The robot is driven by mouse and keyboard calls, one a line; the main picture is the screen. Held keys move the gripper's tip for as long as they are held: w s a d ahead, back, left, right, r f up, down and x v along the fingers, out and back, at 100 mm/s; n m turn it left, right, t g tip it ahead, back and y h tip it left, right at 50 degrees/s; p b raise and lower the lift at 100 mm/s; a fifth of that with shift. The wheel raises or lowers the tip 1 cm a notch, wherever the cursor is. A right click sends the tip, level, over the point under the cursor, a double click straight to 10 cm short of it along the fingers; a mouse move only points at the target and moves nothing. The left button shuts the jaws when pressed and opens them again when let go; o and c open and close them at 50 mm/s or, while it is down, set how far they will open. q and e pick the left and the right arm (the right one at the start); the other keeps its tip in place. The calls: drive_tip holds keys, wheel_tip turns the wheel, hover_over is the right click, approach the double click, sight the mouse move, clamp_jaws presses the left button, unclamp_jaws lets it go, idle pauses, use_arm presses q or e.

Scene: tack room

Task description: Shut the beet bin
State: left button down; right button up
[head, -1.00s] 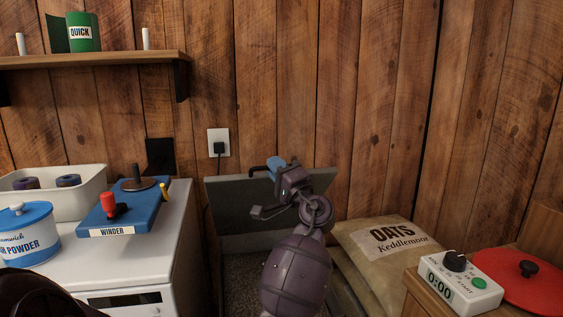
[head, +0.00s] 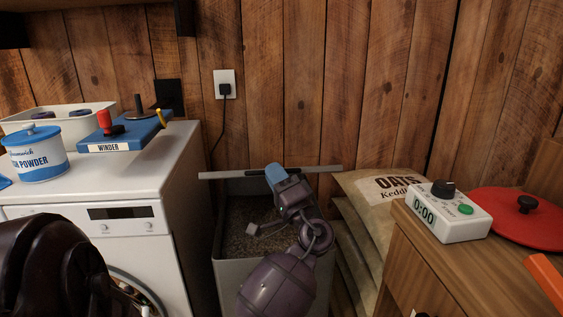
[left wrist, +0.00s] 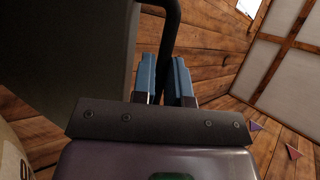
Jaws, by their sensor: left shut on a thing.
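The beet bin (head: 228,285) is a grey box on the floor beside the white machine, with brown loose feed (head: 236,225) inside. Its grey lid (head: 222,176) is raised and shows nearly edge-on as a thin strip above the opening. My left gripper (head: 276,174) is at the lid, its blue fingers shut on the dark lid handle. In the left wrist view the black handle (left wrist: 171,45) runs between the two blue fingers (left wrist: 167,78), with the dark lid panel (left wrist: 60,50) at the left. My left arm hides part of the bin. My right gripper is out of view.
The white machine (head: 150,190) stands close left, bearing a blue winder (head: 125,138) and a powder tin (head: 38,155). Oats sacks (head: 375,190) and a wooden cabinet (head: 475,265) with a timer (head: 448,212) are at right. A dark brown leathery thing (head: 60,265) fills the lower left.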

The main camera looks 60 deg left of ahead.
use_arm(q)
drive_tip(key=s+d+f+n+y+b, duration=0.1)
drive_tip(key=f, duration=1)
drive_tip(key=s+d+f+g+y+b, duration=0.1)
drive_tip(key=d+f, duration=0.1)
drive_tip(key=f, duration=1)
drive_tip(key=shift+s+d+f+n+y, duration=0.15)
drive_tip(key=shift+s+f+n+y, duration=0.1)
drive_tip(key=shift+n+y, duration=0.15)
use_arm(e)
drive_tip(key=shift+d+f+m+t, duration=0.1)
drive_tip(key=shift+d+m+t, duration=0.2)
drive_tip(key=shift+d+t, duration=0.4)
use_arm(q)
drive_tip(key=c, duration=1.5)
unclamp_jaws()
drive_tip(key=shift+f, duration=0.15)
drive_tip(key=shift+o, duration=0.2)
